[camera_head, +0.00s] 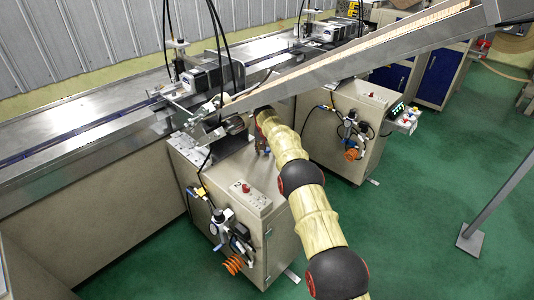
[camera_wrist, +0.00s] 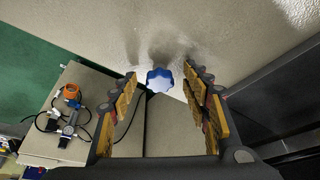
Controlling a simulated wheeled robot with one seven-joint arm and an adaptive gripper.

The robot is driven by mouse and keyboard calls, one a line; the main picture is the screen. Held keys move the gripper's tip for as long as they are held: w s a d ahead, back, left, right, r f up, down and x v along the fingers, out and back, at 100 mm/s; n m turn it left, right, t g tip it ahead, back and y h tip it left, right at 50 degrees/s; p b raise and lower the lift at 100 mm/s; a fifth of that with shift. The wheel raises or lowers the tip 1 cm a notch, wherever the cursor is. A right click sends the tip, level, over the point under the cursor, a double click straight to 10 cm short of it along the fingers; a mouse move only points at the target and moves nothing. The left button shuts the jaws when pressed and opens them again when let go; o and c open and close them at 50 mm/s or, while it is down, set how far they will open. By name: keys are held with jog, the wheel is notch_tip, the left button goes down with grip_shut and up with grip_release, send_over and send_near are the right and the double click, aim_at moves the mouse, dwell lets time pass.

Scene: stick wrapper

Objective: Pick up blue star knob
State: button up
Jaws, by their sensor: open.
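The blue star knob (camera_wrist: 160,80) shows in the wrist view, between and just beyond the fingertips of my gripper (camera_wrist: 160,78). It stands out against a beige surface, with a pale patch below it. My gripper is open, with one finger on each side of the knob and visible gaps to it. I cannot tell how far in depth the knob is from the fingers. In the head view my arm reaches up to the machine, and the knob is hidden there.
A beige cabinet (camera_head: 250,215) with air fittings and an orange coil (camera_head: 233,264) stands below my arm. A sloped metal chute (camera_head: 360,62) passes over the arm's end. A conveyor (camera_head: 80,140) runs along the left. Green floor (camera_head: 430,190) is free at right.

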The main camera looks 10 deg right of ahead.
jog(key=shift+c, duration=1.2)
jog(key=c, duration=1)
jog(key=shift+o, duration=0.2)
jog(key=shift+r, duration=0.1)
